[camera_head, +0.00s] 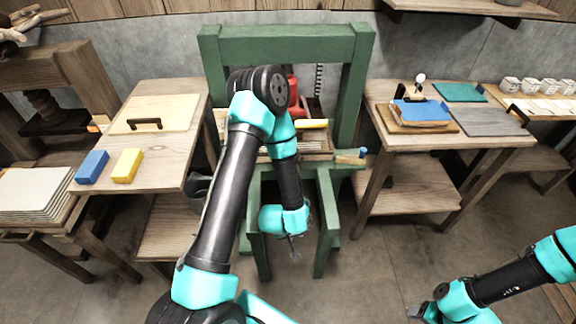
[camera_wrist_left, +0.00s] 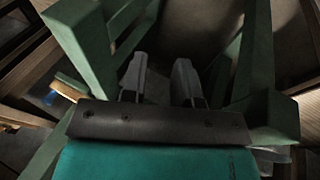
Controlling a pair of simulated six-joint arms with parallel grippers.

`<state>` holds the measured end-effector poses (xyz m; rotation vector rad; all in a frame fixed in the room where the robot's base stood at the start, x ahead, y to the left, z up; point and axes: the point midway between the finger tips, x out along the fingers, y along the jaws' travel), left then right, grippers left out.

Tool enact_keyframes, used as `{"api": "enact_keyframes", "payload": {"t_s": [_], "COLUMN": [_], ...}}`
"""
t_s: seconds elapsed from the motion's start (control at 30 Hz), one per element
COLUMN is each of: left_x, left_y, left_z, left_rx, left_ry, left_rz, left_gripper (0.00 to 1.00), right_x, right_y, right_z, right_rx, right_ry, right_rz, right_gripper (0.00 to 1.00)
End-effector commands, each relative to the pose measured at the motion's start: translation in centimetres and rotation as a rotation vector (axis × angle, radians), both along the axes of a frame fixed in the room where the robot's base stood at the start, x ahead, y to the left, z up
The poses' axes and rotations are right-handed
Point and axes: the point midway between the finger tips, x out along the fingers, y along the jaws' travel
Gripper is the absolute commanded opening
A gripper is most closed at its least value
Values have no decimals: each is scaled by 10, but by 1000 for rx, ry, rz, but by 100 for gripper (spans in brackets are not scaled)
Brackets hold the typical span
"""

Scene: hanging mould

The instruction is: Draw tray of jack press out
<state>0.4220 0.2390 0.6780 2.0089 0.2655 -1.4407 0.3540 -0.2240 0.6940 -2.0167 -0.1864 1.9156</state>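The green jack press (camera_head: 288,38) stands in the middle of the head view, with a red jack (camera_head: 293,90) inside its frame. A wooden tray-like part (camera_head: 316,146) sits under the jack at bed height, partly hidden by my left arm. My left gripper (camera_head: 294,250) hangs low in front of the press, between its front legs, pointing down. In the left wrist view its two fingers (camera_wrist_left: 162,82) are apart with nothing between them. The press's green beams (camera_wrist_left: 85,40) surround it there. My right gripper (camera_head: 418,312) is low at the bottom right, far from the press; its fingers are too small to read.
A left table (camera_head: 160,155) holds a board with a dark handle, a blue block (camera_head: 92,166) and a yellow block (camera_head: 127,165). A right table (camera_head: 440,139) holds blue sheets (camera_head: 421,111) and boards. A small wooden piece with a blue end (camera_head: 350,157) is at the press's right side. Floor in front is clear.

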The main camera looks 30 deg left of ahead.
Motion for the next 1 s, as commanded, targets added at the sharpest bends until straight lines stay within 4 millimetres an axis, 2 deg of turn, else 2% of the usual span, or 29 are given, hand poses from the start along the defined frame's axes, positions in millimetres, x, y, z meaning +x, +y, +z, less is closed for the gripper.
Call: {"api": "enact_keyframes", "payload": {"t_s": [0.03,0.2,0.4,0.6,0.7,1.0], "left_x": [14,58,95,112,115,115], "left_y": [4,26,53,76,83,87], "left_z": [-3,-4,8,28,36,42], "left_rx": [-2,-39,-131,-264,-319,-360], "left_ry": [-48,-242,-515,-814,-924,-996], "left_rz": [108,482,869,1156,1233,1276], "left_gripper": [28,28,28,28,28,28], "right_x": [0,0,0,0,0,0], "right_y": [0,0,0,0,0,0], "right_z": [0,0,0,0,0,0], "right_rx": [0,0,0,0,0,0], "right_ry": [0,0,0,0,0,0], "right_rz": [0,0,0,0,0,0], "right_gripper": [60,60,60,60,60,60]}}
